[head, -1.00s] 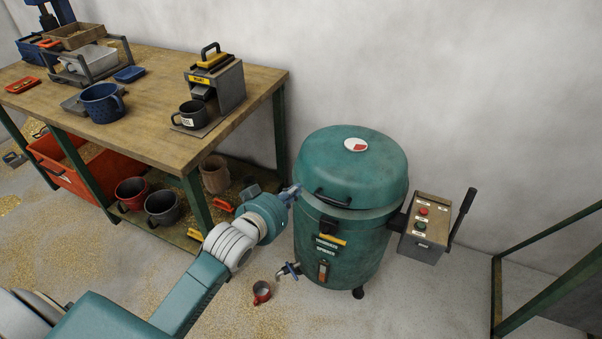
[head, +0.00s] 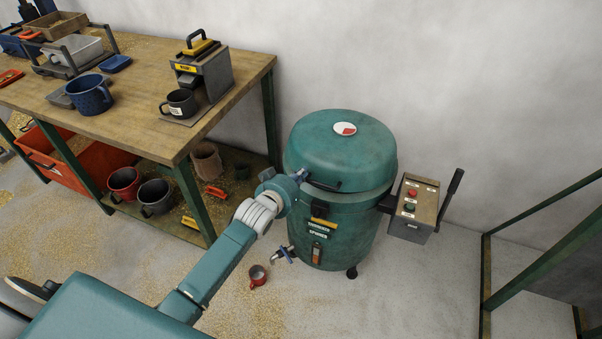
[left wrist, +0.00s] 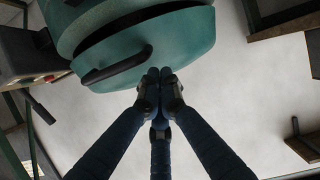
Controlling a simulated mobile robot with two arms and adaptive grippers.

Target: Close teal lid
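The teal lid (head: 340,145) is a domed cover with a red and white round badge, on top of a teal drum (head: 340,240). It looks level and down over the drum; I cannot tell whether the seam is fully shut. Its dark handle (head: 322,187) is at the front rim. My left gripper (head: 302,174) is at the lid's front left side, by the handle. In the left wrist view, the gripper's fingers (left wrist: 160,78) are together and empty, just beside the lid's handle (left wrist: 117,65); contact with the lid is unclear. My right gripper is not in view.
A control box (head: 412,209) with a lever stands right of the drum. A wooden workbench (head: 140,120) is at left; a green frame (head: 545,250) is at right.

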